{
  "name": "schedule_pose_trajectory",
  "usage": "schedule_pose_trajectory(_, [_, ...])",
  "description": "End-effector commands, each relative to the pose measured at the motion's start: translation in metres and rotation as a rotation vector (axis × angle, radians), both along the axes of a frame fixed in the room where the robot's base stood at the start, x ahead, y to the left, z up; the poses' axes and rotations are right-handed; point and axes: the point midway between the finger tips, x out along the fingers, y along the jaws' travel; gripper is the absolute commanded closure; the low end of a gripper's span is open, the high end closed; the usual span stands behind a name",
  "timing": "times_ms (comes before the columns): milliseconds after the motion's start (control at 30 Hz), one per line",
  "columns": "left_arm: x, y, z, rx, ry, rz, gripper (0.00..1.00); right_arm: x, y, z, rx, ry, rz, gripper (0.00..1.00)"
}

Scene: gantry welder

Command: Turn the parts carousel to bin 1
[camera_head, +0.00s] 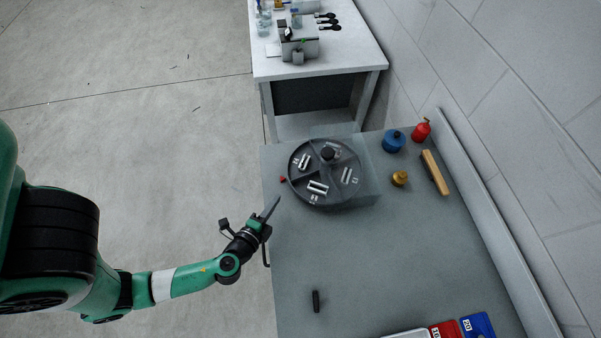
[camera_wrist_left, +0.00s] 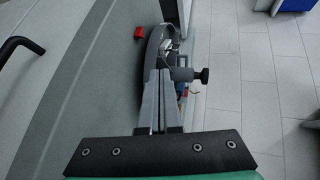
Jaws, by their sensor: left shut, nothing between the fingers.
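The parts carousel (camera_head: 331,171) is a dark round tray with a black centre knob (camera_head: 327,153). Its dividers make compartments holding small pale metal parts. A small red marker (camera_head: 282,179) sits on the table beside its left rim; it also shows in the left wrist view (camera_wrist_left: 137,31). My left gripper (camera_head: 273,203) is shut and empty at the table's left edge, apart from the carousel and to its lower left. In the left wrist view, the closed fingers (camera_wrist_left: 163,75) overlap the view of the carousel's dark side (camera_wrist_left: 151,50). My right gripper is not in view.
Right of the carousel stand a blue container (camera_head: 393,141), a red bottle (camera_head: 421,130), a brass-coloured item (camera_head: 400,178) and a wooden-backed brush (camera_head: 435,172). A black cylinder (camera_head: 316,301) is near the front. Red (camera_head: 447,330) and blue (camera_head: 477,325) bins stand front right. The table's middle is clear.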

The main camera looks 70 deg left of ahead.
Motion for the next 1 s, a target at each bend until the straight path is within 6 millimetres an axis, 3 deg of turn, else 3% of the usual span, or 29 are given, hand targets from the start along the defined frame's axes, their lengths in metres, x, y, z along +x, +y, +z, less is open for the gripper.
schedule_pose_trajectory(167, [-0.003, 0.001, -0.002, 0.012, 0.010, -0.005, 1.00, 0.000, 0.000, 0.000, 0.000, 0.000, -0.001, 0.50])
schedule_pose_trajectory(367, [0.009, 0.012, -0.007, 0.009, 0.008, 0.002, 1.00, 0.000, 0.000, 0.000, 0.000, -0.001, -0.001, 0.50])
schedule_pose_trajectory(767, [0.070, 0.064, -0.032, 0.010, 0.007, -0.001, 1.00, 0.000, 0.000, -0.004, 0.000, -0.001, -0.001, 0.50])
schedule_pose_trajectory(1000, [0.096, 0.085, -0.031, 0.009, 0.007, -0.004, 1.00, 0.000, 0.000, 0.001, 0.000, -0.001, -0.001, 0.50])
